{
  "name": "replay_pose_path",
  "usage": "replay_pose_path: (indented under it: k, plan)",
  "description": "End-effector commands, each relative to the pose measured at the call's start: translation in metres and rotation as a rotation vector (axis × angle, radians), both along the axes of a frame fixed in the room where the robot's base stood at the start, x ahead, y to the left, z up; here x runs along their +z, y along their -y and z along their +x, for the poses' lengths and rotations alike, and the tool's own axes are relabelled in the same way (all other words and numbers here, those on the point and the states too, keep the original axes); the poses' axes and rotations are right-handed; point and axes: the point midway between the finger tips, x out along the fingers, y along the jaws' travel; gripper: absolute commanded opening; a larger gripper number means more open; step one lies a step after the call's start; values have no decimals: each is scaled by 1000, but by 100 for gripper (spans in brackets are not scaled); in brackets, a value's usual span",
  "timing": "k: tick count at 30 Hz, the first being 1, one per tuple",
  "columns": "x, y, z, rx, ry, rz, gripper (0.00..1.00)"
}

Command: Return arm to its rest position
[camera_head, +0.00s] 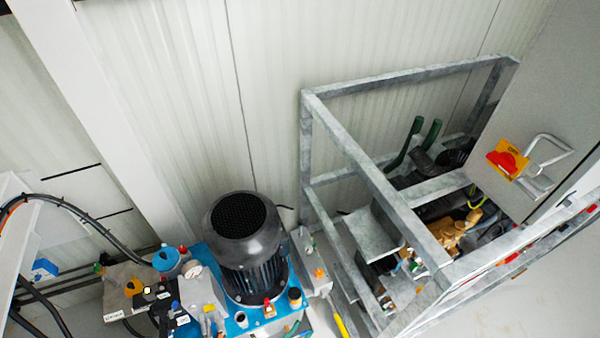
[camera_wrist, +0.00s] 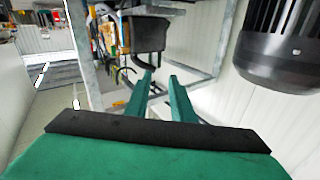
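My gripper (camera_wrist: 163,80) shows in the wrist view. Its two green fingers reach away from a black bar and a green body, with a clear gap between them. Nothing is held between the fingers. The galvanized metal frame (camera_wrist: 205,84) lies beyond the fingertips, and the black motor (camera_wrist: 285,45) is at upper right, apart from the gripper. I cannot make out my gripper with certainty in the head view.
In the head view, the black ribbed motor (camera_head: 243,235) stands on a blue base at lower centre. The metal frame (camera_head: 365,170) encloses pump parts and two dark green bars. A grey cabinet (camera_head: 530,95) with a red-yellow switch (camera_head: 507,159) is at right. Cables (camera_head: 85,218) hang at left.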

Motion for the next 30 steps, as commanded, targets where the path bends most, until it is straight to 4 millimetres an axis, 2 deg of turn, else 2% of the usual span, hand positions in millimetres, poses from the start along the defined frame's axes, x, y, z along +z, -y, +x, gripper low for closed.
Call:
replay_pose_path:
  k: [1, 6, 15, 24, 30]
  plan:
    - [4, -6, -12, 41, -18, 5, 22]
    - [17, -12, -48, 164, -78, 18, 22]
    - [53, -6, -96, 391, -189, 1, 22]
    - [88, 3, -114, 567, -268, -41, 22]
    - [94, 4, -117, 596, -286, -46, 22]
